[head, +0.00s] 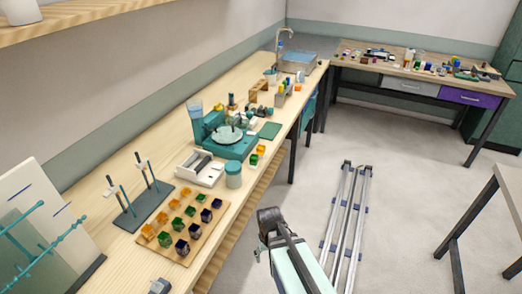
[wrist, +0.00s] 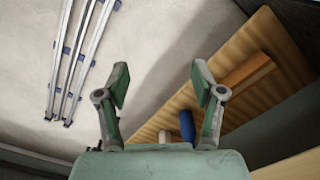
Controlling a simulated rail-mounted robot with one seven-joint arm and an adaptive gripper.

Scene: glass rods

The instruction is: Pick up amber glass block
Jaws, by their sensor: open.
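My gripper (wrist: 160,88) is open and empty in the wrist view. Its two fingers are spread above the grey floor and the edge of a lower wooden shelf. Small amber blocks or cups (head: 148,231) stand on a wooden board on the long bench in the head view, in a row beside green and dark blue ones. Another small amber-orange piece (head: 261,150) lies near the bench's front edge, next to a green one (head: 254,159). I cannot tell which is the amber glass block. No amber glass block is recognisable between my fingers.
The wooden board (head: 170,252) lies beside a dark rod stand (head: 142,208). A teal machine (head: 232,146), a white tray (head: 199,170) and a teal jar (head: 233,176) stand farther along. The wrist view shows a blue cylinder (wrist: 187,125) on the lower shelf (wrist: 225,85). Floor rails (head: 346,215) lie right.

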